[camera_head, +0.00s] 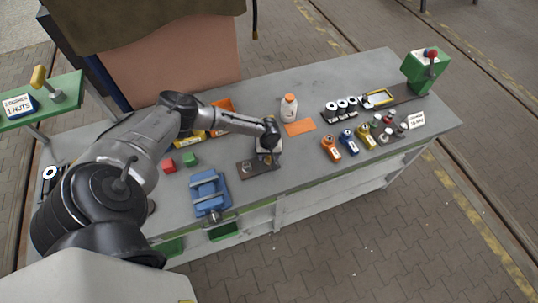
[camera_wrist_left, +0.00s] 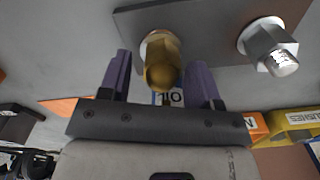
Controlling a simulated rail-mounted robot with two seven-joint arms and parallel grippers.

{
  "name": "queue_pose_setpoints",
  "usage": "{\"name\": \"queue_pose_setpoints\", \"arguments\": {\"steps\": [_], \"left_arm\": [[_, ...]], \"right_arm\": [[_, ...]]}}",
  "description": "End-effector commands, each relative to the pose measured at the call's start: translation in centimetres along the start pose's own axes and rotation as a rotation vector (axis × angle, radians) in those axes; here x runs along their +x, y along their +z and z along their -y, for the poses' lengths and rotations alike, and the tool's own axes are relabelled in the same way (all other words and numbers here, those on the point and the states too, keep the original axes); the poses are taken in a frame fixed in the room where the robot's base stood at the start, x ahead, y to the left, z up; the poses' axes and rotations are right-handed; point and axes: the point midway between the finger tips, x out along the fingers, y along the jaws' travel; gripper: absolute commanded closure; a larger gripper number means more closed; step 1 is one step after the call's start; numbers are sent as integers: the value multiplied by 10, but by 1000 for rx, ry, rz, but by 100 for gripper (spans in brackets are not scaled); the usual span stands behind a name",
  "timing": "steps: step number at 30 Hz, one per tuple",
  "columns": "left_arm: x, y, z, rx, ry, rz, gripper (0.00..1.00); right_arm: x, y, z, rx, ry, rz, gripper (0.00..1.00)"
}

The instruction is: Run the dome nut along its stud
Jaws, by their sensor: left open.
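The brass dome nut (camera_wrist_left: 163,66) shows in the left wrist view on a dark plate (camera_wrist_left: 208,30), its stud hidden behind it. My left gripper (camera_wrist_left: 158,75) is open, one purple finger on each side of the nut, with a visible gap on both sides. A silver hex nut on a threaded stud (camera_wrist_left: 268,46) stands on the same plate to the right. In the head view my left gripper (camera_head: 268,148) is over the dark plate (camera_head: 252,169) on the bench and hides the dome nut. My right gripper is not in view.
A white bottle (camera_head: 289,107) stands on the bench beyond. Several coloured bottles and a green machine (camera_head: 425,70) are at the right.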

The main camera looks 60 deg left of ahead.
Motion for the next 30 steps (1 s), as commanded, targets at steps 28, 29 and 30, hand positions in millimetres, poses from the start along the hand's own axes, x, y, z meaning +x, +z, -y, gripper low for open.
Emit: {"name": "queue_pose_setpoints", "arguments": {"steps": [28, 29, 30], "left_arm": [[1, 0, 0, 3, 0, 1, 92], [1, 0, 0, 6, 0, 1, 92], [1, 0, 0, 13, 0, 1, 92]], "right_arm": [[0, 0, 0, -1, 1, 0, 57], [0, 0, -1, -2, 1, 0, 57], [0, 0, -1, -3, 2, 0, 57]]}}
